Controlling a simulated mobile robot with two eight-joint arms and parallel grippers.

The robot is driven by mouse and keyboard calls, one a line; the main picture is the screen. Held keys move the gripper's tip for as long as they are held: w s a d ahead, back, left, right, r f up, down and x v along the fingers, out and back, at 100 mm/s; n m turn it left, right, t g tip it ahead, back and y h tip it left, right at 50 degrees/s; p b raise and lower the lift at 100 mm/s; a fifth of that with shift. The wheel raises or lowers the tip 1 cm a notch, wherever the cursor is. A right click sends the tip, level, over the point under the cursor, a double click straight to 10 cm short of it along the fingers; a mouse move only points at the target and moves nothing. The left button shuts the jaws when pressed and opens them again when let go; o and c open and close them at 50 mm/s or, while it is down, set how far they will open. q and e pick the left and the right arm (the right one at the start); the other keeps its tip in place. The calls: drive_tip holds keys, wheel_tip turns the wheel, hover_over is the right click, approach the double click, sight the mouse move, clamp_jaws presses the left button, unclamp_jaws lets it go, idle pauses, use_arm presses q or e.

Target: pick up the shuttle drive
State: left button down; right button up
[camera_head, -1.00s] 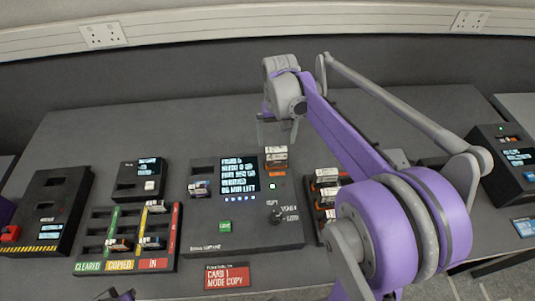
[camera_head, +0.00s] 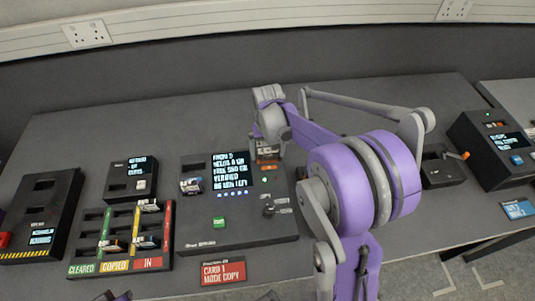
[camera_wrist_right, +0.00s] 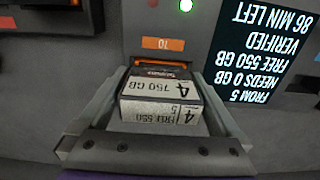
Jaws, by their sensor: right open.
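My right gripper also shows in the wrist view (camera_wrist_right: 163,82), open, with one finger on each side of the drive. Whether the fingers touch it I cannot tell.
The console (camera_head: 195,222) has a lit screen (camera_head: 231,171), a green button (camera_head: 219,222) and a knob. A rack (camera_head: 88,241) marked CLEARED, COPIED and IN holds several drives at left. A red sign (camera_head: 223,272) lies in front. My right arm covers the table right of the console.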

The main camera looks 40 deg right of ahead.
drive_tip(key=shift+c, duration=0.2)
drive_tip(key=c, duration=1.4)
drive_tip(key=shift+r, duration=0.1)
drive_tip(key=shift+c, duration=0.2)
